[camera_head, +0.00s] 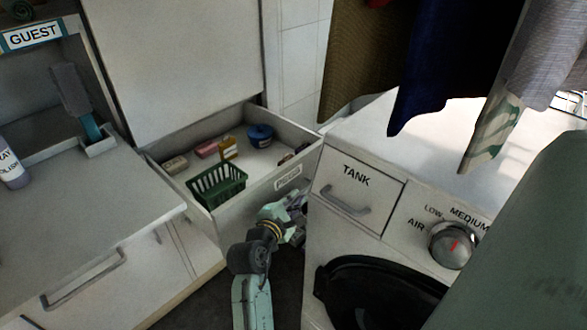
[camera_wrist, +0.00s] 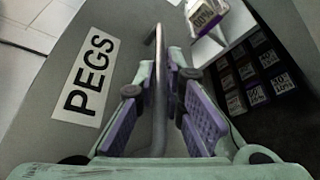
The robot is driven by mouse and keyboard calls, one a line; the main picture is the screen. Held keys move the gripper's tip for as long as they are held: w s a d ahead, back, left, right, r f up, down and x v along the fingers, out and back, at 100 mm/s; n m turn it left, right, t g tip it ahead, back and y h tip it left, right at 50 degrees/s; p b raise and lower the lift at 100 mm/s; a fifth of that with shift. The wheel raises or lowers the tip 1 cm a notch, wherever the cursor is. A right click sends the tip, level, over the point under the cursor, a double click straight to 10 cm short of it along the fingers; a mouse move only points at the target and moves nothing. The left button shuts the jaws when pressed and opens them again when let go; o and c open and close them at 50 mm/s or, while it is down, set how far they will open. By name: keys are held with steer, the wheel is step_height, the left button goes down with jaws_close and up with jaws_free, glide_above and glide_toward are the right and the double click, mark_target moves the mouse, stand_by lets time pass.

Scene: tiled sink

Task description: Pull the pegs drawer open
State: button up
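The pegs drawer (camera_head: 240,207) is pulled out in the head view, with its inside showing. Its front label (camera_head: 288,178) is too small to read there, but the wrist view shows the label PEGS (camera_wrist: 87,76) on the front. My gripper (camera_head: 297,204) is at the drawer front, below the label. In the wrist view my gripper's fingers (camera_wrist: 161,75) lie on both sides of the drawer's bar handle (camera_wrist: 160,105), their tips close against it. The handle is hidden by my gripper in the head view.
The drawer holds a green basket (camera_head: 217,184), a blue tub (camera_head: 260,135) and small boxes. A machine with a TANK drawer (camera_head: 357,187) and a dial (camera_head: 452,244) stands close on the right. Cloths (camera_head: 447,60) hang above it. A closed drawer with a handle (camera_head: 85,280) is at left.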

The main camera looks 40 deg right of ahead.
steer(key=o, duration=0.4)
steer(key=shift+c, duration=0.2)
steer(key=v, duration=1.2)
